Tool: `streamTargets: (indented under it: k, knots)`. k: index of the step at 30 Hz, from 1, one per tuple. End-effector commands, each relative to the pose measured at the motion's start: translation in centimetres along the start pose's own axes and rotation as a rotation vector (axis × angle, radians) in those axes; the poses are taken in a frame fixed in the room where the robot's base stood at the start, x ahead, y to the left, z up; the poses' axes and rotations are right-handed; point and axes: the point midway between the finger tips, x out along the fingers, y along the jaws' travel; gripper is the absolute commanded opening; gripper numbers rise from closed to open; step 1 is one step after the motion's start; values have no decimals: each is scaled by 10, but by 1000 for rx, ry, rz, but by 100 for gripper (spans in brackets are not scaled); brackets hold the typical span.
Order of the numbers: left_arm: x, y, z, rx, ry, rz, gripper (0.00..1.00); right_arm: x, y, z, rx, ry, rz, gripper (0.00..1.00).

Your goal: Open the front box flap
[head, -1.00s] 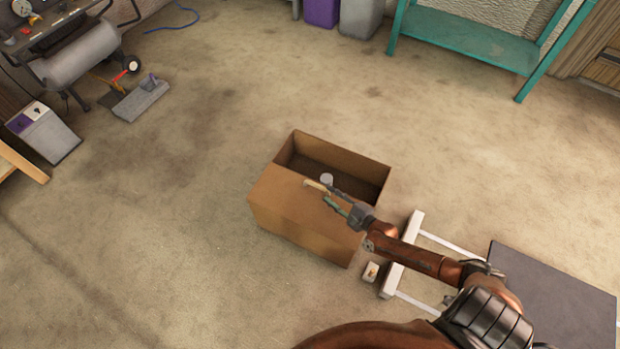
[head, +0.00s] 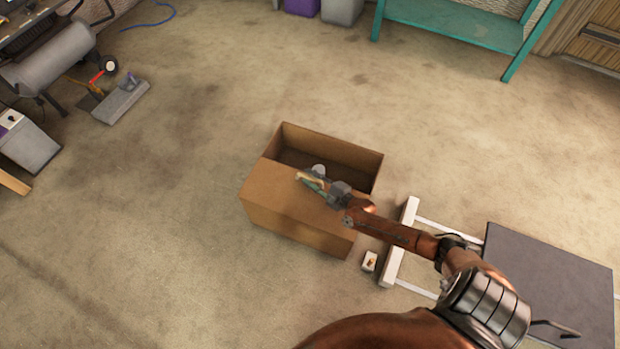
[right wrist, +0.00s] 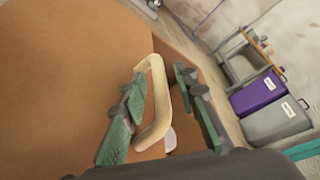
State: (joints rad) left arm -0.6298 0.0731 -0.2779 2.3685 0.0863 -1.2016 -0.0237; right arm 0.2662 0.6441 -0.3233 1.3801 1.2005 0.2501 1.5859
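A brown cardboard box (head: 298,232) stands on the floor in the middle of the head view. Its front flap (head: 272,190) lies flat over the near part of the top; the far part is open. A pale, curved handle (right wrist: 158,105) rises from the flap in the right wrist view. My right gripper (head: 308,183) is over the flap at the handle. In the right wrist view its green fingers (right wrist: 162,78) stand apart, one on each side of the handle, with a gap visible. My left gripper is not in view.
A small white block (head: 370,261) and a white-railed frame (head: 399,245) with a dark panel (head: 548,275) are right of the box. A teal bench (head: 455,25) and a compressor (head: 50,60) stand farther back. The floor left of the box is clear.

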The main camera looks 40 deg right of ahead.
Motion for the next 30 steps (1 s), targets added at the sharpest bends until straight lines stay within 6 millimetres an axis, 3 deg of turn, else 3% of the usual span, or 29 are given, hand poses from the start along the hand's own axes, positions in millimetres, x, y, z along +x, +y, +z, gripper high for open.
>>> streamTargets:
  k: [11, 30]
  knots:
    - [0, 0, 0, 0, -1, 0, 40, 0, 0, 0, -1, 0, 0, 0]
    - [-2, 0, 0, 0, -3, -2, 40, -1, -1, 1, -6, 0, -3, 0]
